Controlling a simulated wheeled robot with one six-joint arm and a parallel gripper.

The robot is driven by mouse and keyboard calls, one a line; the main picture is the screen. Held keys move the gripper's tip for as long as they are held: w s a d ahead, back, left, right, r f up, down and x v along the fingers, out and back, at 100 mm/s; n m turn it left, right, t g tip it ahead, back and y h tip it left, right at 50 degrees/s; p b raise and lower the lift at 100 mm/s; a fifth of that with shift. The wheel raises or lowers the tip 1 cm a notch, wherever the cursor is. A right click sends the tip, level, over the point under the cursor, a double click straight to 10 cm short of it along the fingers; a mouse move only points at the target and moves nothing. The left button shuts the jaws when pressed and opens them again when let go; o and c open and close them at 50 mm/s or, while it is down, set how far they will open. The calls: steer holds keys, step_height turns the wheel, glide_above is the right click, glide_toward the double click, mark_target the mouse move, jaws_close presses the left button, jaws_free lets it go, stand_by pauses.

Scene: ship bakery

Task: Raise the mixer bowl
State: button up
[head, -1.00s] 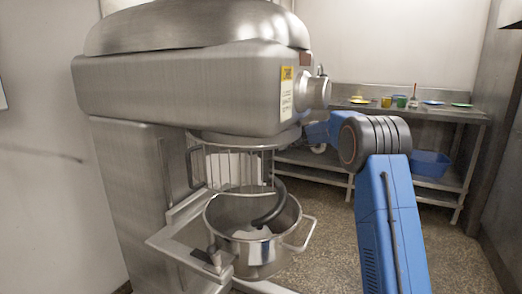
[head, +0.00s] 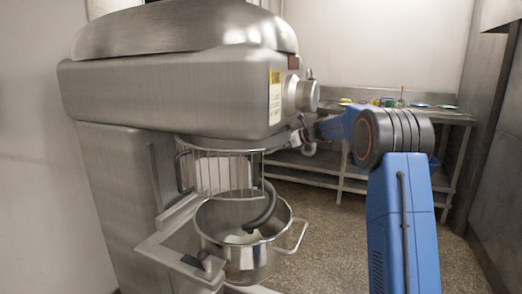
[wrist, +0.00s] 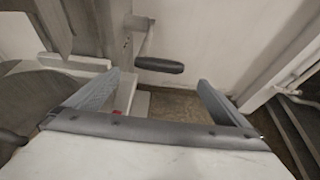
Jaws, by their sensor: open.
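The mixer (head: 165,90) is a large brushed-metal machine filling the left of the head view. Its round steel bowl (head: 272,262) sits low in the support arms, upright, with pale contents. A dark hook (head: 264,212) reaches down into it from behind the wire guard (head: 222,172). In the wrist view, a dark grey handle grip (wrist: 160,66) on a metal crank (wrist: 141,42) lies ahead of my gripper (wrist: 159,79), between the fingertips' lines but apart from them. My gripper is open and empty. In the head view it is mostly hidden by the mixer and arm.
A steel shelf table (head: 430,116) with small colored items stands against the back wall. Speckled floor (head: 330,240) is open between mixer and table. A metal wall (head: 487,150) bounds the right side. The bowl's side handle (head: 298,238) sticks out to the right.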

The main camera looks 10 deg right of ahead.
steer(key=v, duration=0.6)
steer(key=shift+d, duration=0.15)
steer(key=shift+s, duration=0.15)
